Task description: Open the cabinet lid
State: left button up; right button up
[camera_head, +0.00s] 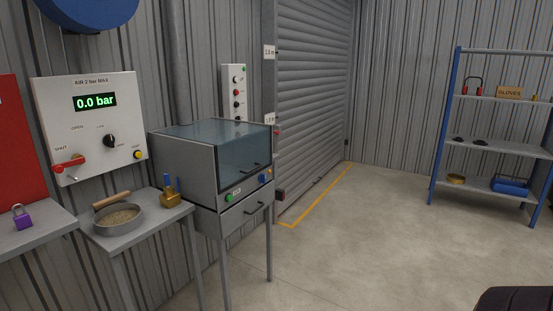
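The grey cabinet (186,160) stands on legs against the wall, left of the middle. Its lid (215,136) is a tinted see-through panel over the top and front, and it looks shut. A dark bar handle (251,168) sits low on the lid's front. Below it are a green button (229,198), a blue and yellow control at the right, and a drawer (243,214) with its own dark handle. Neither gripper is in view. A dark rounded shape shows at the bottom right corner; I cannot tell what it is.
Left of the cabinet, a small table (150,222) holds a round pan (118,218) and a brass-coloured holder (171,200). An air panel (92,122) reading 0.0 bar hangs above. Open floor (360,240) lies to the right, before a blue-framed shelf (497,149).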

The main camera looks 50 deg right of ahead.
aim_at(213, 131)
jog(key=z, duration=1.25)
jog(key=i+l+u, duration=0.1)
jog(key=i+u, duration=0.15)
jog(key=i, duration=0.35)
jog(key=i+l+u, duration=0.2)
jog(key=i, duration=0.4)
